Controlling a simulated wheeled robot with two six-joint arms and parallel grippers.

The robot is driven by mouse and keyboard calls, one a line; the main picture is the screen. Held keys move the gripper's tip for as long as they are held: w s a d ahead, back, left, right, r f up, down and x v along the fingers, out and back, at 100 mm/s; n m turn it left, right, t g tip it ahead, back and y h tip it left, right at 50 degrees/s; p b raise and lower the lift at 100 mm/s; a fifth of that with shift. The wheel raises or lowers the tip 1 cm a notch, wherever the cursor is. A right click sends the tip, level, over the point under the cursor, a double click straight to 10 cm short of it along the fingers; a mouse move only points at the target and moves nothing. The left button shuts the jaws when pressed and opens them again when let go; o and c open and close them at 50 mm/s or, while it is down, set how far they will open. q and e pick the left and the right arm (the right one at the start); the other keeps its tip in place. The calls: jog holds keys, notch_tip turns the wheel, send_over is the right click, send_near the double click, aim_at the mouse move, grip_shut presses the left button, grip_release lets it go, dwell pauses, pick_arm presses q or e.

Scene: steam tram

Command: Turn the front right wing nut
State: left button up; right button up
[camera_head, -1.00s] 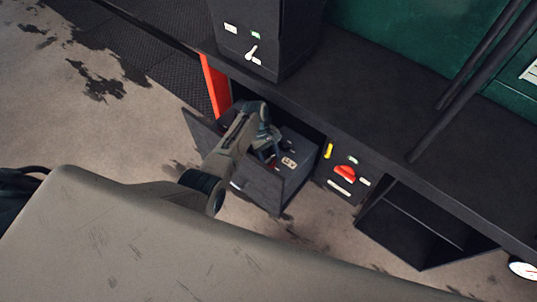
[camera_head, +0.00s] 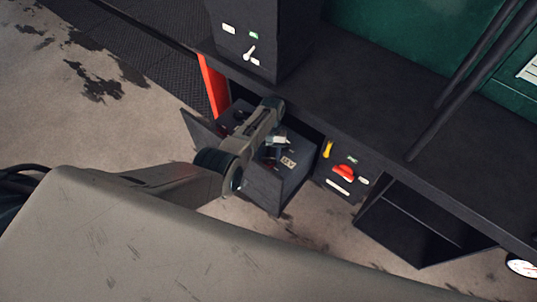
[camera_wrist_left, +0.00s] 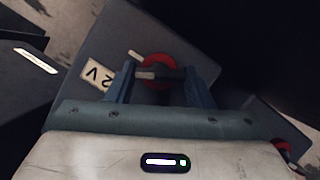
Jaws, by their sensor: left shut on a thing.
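My left gripper (camera_head: 276,148) reaches into the open dark compartment, over a dark box (camera_head: 286,178) with a pale label (camera_head: 288,161). In the left wrist view my left gripper (camera_wrist_left: 160,86) has its two fingers on either side of a small wing nut (camera_wrist_left: 158,73), shut on it. The wing nut's pale bar lies across between the fingers, above a red ring (camera_wrist_left: 157,58). The label (camera_wrist_left: 97,74), reading "2 V" upside down, is just left of the fingers. My right gripper is not in view.
Another red ring (camera_wrist_left: 283,148) shows at the lower right of the wrist view. An open flap (camera_head: 200,130) and an orange-red post (camera_head: 214,85) stand left of the box. A panel with a red handle (camera_head: 343,173) and yellow lever (camera_head: 327,149) is to the right, below the dark ledge (camera_head: 370,125).

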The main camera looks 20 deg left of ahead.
pick_arm(q)
jog(key=shift+m, duration=0.3)
dwell(0.4)
jog(key=o, duration=1)
jog(key=v, duration=0.7)
jog(key=shift+r+b, duration=0.3)
jog(key=shift+w+d, duration=0.1)
